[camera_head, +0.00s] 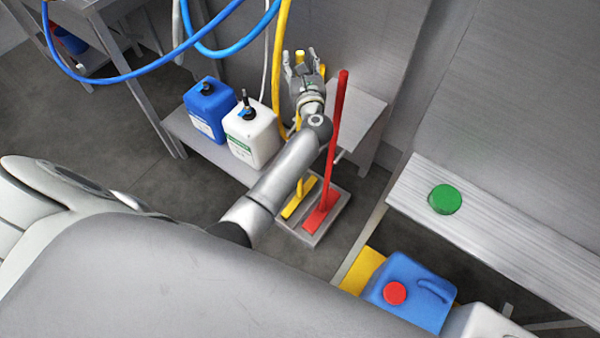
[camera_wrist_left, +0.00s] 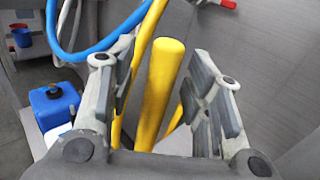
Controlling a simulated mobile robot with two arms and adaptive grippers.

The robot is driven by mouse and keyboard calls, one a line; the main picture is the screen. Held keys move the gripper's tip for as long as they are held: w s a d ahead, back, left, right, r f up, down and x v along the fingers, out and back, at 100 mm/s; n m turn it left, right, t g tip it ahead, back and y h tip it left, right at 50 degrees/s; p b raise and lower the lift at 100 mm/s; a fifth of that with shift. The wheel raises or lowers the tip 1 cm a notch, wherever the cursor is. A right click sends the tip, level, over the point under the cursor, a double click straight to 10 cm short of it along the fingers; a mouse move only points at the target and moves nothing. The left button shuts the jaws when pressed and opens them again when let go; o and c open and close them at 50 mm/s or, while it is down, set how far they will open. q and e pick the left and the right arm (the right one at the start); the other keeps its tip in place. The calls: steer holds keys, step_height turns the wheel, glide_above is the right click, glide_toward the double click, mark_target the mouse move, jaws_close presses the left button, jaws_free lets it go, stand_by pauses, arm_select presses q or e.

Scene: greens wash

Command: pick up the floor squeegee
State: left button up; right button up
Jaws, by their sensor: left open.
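Two long-handled floor tools stand upright on a small grey tray (camera_head: 337,222), one yellow (camera_head: 299,190) and one red (camera_head: 336,140). Both have flat heads at the bottom; I cannot tell for sure which is the squeegee. My left gripper (camera_head: 300,60) is open at the top of the yellow tool's handle. In the left wrist view, the yellow handle (camera_wrist_left: 160,95) rises between the open fingers of the left gripper (camera_wrist_left: 165,75), with space visible on both sides. My forearm hides the middle of the yellow handle. My right gripper is not in view.
The red handle stands close on the right of my left arm. A blue canister (camera_head: 208,108) and a white canister (camera_head: 252,135) stand on a low shelf to the left. Hoses (camera_head: 281,60) hang behind. A bench with a green lid (camera_head: 444,199) is at right, near a blue jug (camera_head: 412,290).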

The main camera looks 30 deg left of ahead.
arm_select(q)
jaws_close()
steer(key=shift+r, duration=0.1)
stand_by(0.5)
